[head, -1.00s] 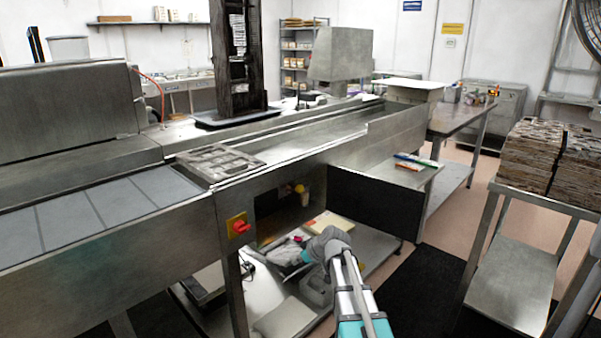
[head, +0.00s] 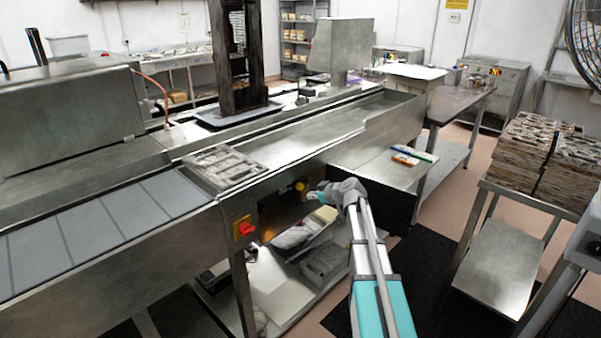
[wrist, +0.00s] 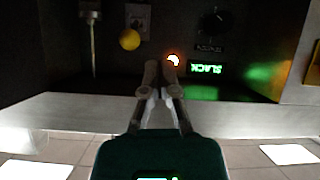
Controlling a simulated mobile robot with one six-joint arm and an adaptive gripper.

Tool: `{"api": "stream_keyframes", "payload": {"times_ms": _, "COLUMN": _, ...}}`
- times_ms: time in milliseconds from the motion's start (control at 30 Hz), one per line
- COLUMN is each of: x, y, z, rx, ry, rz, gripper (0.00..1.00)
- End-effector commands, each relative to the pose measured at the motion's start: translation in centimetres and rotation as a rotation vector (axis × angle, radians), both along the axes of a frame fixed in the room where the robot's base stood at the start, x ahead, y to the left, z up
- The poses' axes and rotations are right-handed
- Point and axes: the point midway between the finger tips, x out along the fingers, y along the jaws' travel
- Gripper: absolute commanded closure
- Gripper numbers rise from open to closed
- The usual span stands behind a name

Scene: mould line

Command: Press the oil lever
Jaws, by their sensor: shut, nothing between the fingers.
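A yellow round knob (head: 299,187), which looks like the end of the oil lever, sits in the dark recess under the machine's bench. In the wrist view the yellow knob (wrist: 130,39) is up and left of my fingertips, apart from them. My gripper (wrist: 161,62) is shut and empty. Its fingertips are in front of a glowing orange ring (wrist: 173,59) on the dark panel. In the head view my gripper (head: 319,195) reaches under the bench edge, just right of the knob. The lever's shaft is not clear.
A red switch on a yellow plate (head: 243,228) is on the bench front. The wrist view shows an upside-down green lit label (wrist: 207,69), a dark dial (wrist: 214,18) and a pale metal ledge (wrist: 60,112) crossing below the fingertips. A lower shelf (head: 283,298) holds several items.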

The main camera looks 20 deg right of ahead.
Motion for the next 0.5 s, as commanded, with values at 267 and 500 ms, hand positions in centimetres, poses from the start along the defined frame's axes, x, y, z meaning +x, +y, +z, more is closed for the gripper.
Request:
{"api": "stream_keyframes", "payload": {"times_ms": 267, "x": 1.6, "y": -2.1, "z": 4.0, "rx": -0.016, "ry": -0.074, "rz": -0.015, "gripper": 1.00}}
{"api": "stream_keyframes", "payload": {"times_ms": 500, "x": 1.9, "y": -2.5, "z": 4.7, "rx": -0.020, "ry": -0.094, "rz": -0.019, "gripper": 1.00}}
